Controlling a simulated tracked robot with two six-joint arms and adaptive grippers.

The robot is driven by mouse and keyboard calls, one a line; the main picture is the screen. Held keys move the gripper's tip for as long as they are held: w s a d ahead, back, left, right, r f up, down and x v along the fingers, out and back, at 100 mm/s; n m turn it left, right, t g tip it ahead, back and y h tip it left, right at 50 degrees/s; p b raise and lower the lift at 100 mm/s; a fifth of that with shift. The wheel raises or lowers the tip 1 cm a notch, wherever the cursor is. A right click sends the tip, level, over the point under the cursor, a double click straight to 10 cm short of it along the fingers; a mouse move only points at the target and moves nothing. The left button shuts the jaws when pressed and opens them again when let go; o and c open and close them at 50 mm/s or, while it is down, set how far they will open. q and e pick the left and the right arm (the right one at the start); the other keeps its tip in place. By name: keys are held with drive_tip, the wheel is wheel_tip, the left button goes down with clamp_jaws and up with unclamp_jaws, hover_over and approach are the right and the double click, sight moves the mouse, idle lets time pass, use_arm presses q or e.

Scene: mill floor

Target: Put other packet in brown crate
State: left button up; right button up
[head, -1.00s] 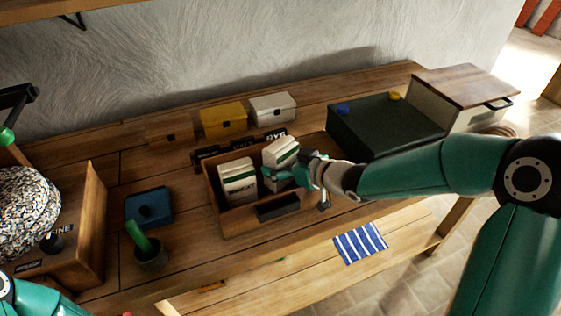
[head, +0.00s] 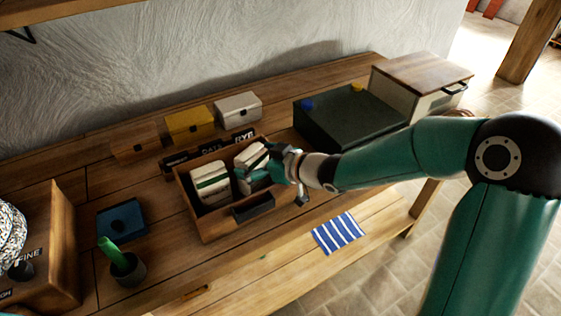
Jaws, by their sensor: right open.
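The brown crate (head: 207,226) is an open wooden box on the bench. One white packet with a green band (head: 210,185) stands in its left part. The other packet (head: 251,160), white with a dark band, is inside the crate's right part, leaning slightly. My right gripper (head: 268,172) is open at the right side of this other packet, over the crate's right wall. Its fingers partly hide the packet, and I cannot tell whether they touch it. My left gripper is not in view.
Yellow (head: 190,124) and white (head: 238,107) boxes stand behind the crate. A dark green case (head: 349,117) and a wooden-topped box (head: 421,82) are at the right. A blue block (head: 122,220) and a pot (head: 127,269) are at the left. A striped cloth (head: 338,233) lies lower down.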

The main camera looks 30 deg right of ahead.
use_arm(q)
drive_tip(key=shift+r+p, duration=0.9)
drive_tip(key=shift+p, duration=0.05)
use_arm(e)
drive_tip(key=v, duration=1)
drive_tip(key=shift+s, duration=0.35)
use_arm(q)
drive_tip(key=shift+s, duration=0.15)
use_arm(e)
drive_tip(key=shift+f, duration=0.1)
